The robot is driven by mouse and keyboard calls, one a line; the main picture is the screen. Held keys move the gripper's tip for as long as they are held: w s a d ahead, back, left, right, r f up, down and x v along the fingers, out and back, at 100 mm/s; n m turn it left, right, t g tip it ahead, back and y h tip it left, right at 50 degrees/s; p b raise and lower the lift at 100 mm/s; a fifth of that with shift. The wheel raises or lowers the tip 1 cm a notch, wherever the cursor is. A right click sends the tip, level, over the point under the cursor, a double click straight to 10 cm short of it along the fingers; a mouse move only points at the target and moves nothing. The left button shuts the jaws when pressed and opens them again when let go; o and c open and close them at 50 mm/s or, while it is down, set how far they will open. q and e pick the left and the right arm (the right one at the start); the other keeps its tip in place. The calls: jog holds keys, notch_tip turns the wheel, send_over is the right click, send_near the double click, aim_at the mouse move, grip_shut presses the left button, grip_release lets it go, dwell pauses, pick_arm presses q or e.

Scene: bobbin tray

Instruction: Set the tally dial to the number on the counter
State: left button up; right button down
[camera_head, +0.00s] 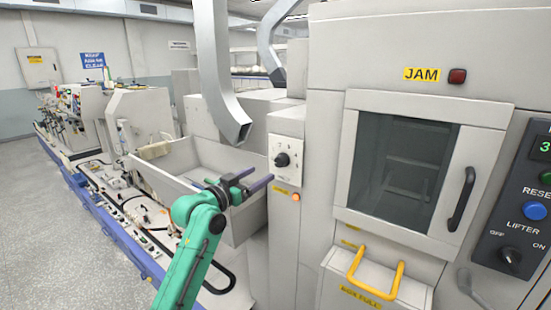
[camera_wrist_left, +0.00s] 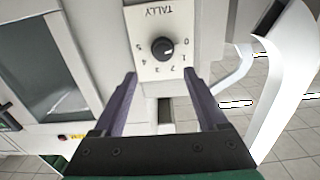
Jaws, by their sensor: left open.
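The tally dial (camera_head: 282,160) is a black round knob on a pale plate on the machine's narrow front panel. In the left wrist view the dial (camera_wrist_left: 163,48) appears upside down, under the word TALLY, with numbers 0 to 5 around it. Its light mark seems to point toward the 0 and 1 side; the exact number is unclear. The counter (camera_head: 545,146) shows a green 3, cut by the picture's right edge. My left gripper (camera_head: 257,179) is open and empty, its purple fingers (camera_wrist_left: 160,75) short of the dial plate. My right gripper is not in view.
A grey open bin (camera_head: 165,180) lies behind my left arm, with a metal chute (camera_head: 228,115) hanging over it. An orange lamp (camera_head: 296,197) sits below the dial. A windowed door (camera_head: 405,170) and yellow handle (camera_head: 378,270) are to the right.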

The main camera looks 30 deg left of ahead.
aim_at(278, 163)
pick_arm(q)
jog(key=w, duration=0.1)
jog(key=w+p, duration=0.1)
jog(key=w, duration=0.1)
jog(key=w+p, duration=0.1)
jog(key=w, duration=0.1)
jog(key=shift+d+r, duration=0.35)
jog(key=shift+d, duration=0.05)
jog(key=w, duration=0.1)
jog(key=w+p, duration=0.1)
jog(key=w, duration=0.1)
jog(key=w+f, duration=0.1)
jog(key=w, duration=0.1)
jog(key=shift+a, duration=0.2)
jog(key=shift+w+d, duration=0.35)
jog(key=shift+a, duration=0.1)
grip_shut()
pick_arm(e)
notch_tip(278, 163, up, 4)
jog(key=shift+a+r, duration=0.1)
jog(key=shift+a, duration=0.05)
